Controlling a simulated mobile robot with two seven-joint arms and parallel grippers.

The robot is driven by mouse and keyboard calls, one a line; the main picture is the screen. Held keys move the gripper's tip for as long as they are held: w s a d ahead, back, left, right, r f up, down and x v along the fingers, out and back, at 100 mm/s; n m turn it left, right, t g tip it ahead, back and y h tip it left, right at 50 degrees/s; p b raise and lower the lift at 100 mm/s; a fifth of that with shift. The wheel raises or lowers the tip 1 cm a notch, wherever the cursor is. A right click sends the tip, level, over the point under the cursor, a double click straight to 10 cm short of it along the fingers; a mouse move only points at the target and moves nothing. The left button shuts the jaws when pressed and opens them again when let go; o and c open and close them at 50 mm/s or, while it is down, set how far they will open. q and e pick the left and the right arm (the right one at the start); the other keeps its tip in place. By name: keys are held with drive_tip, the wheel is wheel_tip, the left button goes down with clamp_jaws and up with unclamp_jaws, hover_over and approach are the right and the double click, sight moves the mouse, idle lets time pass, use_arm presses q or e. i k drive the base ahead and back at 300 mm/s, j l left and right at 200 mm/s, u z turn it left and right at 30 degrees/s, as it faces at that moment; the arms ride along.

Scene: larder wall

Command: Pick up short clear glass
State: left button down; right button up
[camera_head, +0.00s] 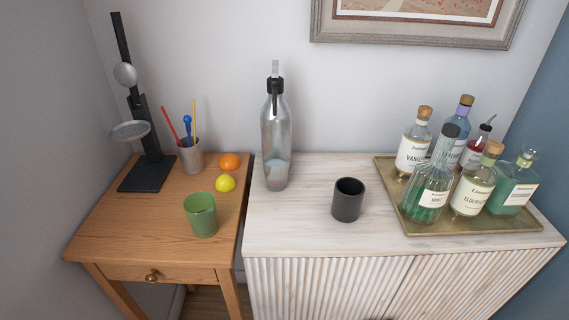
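A short green see-through glass (201,216) stands upright near the front right of the wooden side table (128,218). A short dark grey cup (348,201) stands upright on the whitewashed cabinet (295,226), near its front middle. It looks opaque. I see no colourless short glass in this view. Neither of my grippers can be made out. Nothing touches the green glass or the grey cup.
A tall clear bottle (276,140) stands on the cabinet's left. A brass tray (428,228) with several bottles fills its right. An orange (229,161), a lemon (225,183), a holder (190,157) with sticks and a black stand (147,174) are behind the green glass.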

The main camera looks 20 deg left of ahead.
sight(275, 165)
drive_tip(key=u, duration=0.95)
drive_tip(key=k+u, duration=0.4)
drive_tip(key=u, duration=0.25)
